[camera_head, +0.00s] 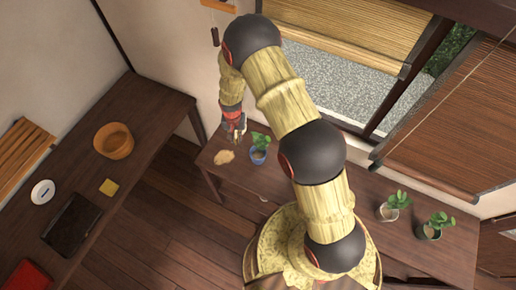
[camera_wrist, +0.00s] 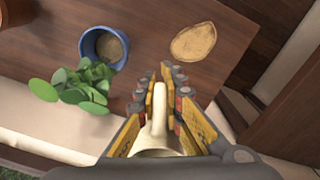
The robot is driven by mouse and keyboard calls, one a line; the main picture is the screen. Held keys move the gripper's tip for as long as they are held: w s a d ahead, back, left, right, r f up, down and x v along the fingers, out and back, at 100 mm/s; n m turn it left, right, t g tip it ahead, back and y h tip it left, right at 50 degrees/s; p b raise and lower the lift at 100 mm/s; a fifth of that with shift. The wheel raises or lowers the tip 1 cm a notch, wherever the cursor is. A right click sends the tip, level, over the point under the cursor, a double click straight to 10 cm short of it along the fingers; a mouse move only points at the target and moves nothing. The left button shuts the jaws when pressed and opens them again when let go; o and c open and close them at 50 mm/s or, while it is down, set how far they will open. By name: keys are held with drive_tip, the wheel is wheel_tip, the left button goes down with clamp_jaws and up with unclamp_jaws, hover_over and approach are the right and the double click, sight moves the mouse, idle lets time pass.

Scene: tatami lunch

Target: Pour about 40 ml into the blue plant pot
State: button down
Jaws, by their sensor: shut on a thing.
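The blue plant pot (camera_head: 259,157) holds a green leafy plant and stands on the dark wooden table below the window. In the wrist view the pot (camera_wrist: 84,46) is at upper left, with brown soil showing and leaves hanging over its lower side. My gripper (camera_head: 236,130) is just above and left of the pot in the head view. In the wrist view my gripper (camera_wrist: 164,80) is shut on a pale cream vessel (camera_wrist: 158,125). A narrow upright part lies between the fingers and a rounded part sits below. Its contents are hidden.
A flat tan piece (camera_head: 224,157) lies left of the pot. Two other potted plants, one in a pale pot (camera_head: 387,213) and one in a dark pot (camera_head: 428,233), stand farther right. The left table (camera_head: 150,105) holds an orange-brown bowl (camera_head: 113,146).

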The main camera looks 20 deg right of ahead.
drive_tip(key=shift+w+a+f+m+p, duration=0.65)
drive_tip(key=shift+f+m+p, duration=1.05)
drive_tip(key=shift+m, duration=1.65)
drive_tip(key=shift+w+a+f+m+p, duration=0.5)
drive_tip(key=shift+a+f+m+p, duration=0.6)
drive_tip(key=shift+f+m, duration=1.65)
drive_tip(key=shift+w+a+f+m+p, duration=0.55)
drive_tip(key=shift+f+m+p, duration=0.95)
drive_tip(key=shift+m, duration=2.4)
drive_tip(key=shift+r, duration=0.25)
